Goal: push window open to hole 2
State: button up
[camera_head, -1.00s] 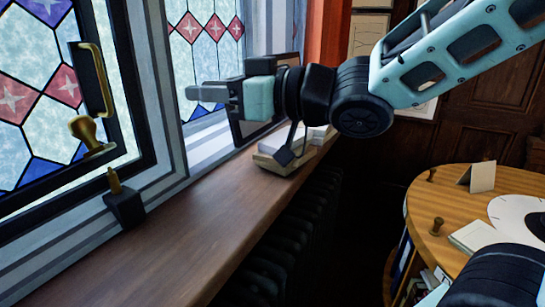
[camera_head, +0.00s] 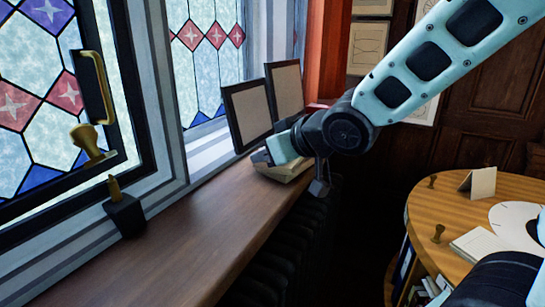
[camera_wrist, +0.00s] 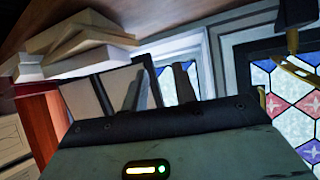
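The near window (camera_head: 88,20) is a dark-framed stained-glass casement at the left, with a brass pull handle (camera_head: 97,82) and a brass fitting (camera_head: 86,138) low on its frame. A brass pin stands on a black block (camera_head: 123,210) on the sill below. I cannot make out any numbered holes, nor whether the window is ajar. My gripper (camera_head: 260,158) is over the far end of the sill, right of the window and touching nothing of it. In the wrist view its two grey fingers (camera_wrist: 160,86) stand apart with nothing between them. The handle also shows there (camera_wrist: 296,70).
Two framed panels (camera_head: 248,112) lean at the sill's far end, close behind my gripper, beside stacked books (camera_head: 285,172). The wooden sill (camera_head: 190,235) is clear in front. A dark radiator is below it. A round table (camera_head: 420,215) stands at right.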

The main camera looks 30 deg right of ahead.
jog(key=shift+s+d+f, duration=0.1)
jog(key=shift+d+f, duration=0.35)
jog(key=shift+f, duration=0.1)
grip_shut()
